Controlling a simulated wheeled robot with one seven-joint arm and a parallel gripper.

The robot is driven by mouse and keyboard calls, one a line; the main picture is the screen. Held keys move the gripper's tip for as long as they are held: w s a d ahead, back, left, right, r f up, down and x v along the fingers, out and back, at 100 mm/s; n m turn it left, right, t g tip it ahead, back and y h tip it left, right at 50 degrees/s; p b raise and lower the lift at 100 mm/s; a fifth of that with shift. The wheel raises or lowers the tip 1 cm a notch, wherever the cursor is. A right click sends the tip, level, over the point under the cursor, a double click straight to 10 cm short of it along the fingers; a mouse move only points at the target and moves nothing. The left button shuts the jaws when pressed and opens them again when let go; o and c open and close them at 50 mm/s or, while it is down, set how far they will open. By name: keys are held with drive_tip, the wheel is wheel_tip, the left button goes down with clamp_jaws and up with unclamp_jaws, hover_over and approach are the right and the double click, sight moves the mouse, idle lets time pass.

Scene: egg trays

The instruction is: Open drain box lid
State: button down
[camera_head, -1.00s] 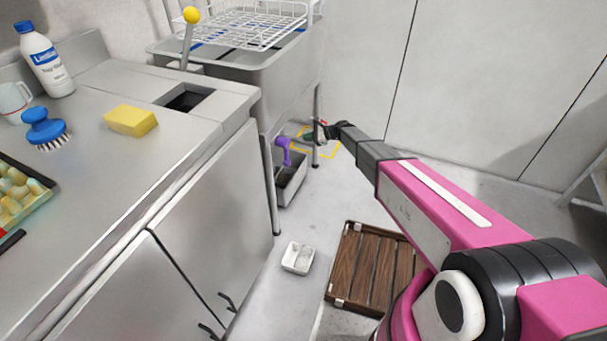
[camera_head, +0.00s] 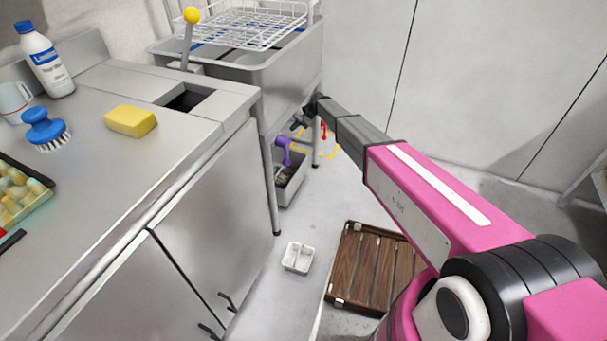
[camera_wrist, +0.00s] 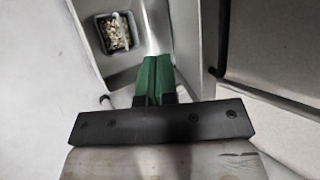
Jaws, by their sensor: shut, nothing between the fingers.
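The drain box (camera_head: 291,184) is a grey box on the floor under the sink basin. A purple pipe (camera_head: 284,147) comes down over its back. In the wrist view the grey box (camera_wrist: 90,50) shows at the top, its inside visible, with a basket of light scraps (camera_wrist: 118,33). I cannot make out which surface is its lid. My gripper's green fingers (camera_wrist: 153,72) are together with nothing between them, and appear just beside the box's near wall. In the head view my gripper (camera_head: 299,123) is small and dark, above and right of the box, below the basin.
The sink basin (camera_head: 285,70) and its metal leg (camera_head: 316,150) stand close to my gripper. A red handle (camera_head: 323,130) is behind. A steel counter (camera_head: 160,170) fills the left. A white tray (camera_head: 298,257) and a wooden slatted mat (camera_head: 372,265) lie on the floor.

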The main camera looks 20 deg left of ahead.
drive_tip(key=x, duration=0.7)
drive_tip(key=d+f+n+y, duration=0.1)
drive_tip(key=d+f+y, duration=0.2)
drive_tip(key=f, duration=0.7)
drive_tip(key=d+f+n+y, duration=0.1)
drive_tip(key=d+f+y, duration=0.3)
drive_tip(key=d+f, duration=0.3)
wheel_tip(320, 180, down, 5)
drive_tip(key=shift+s+r+g, duration=0.2)
drive_tip(key=shift+s+g, duration=0.1)
drive_tip(key=shift+s, duration=0.1)
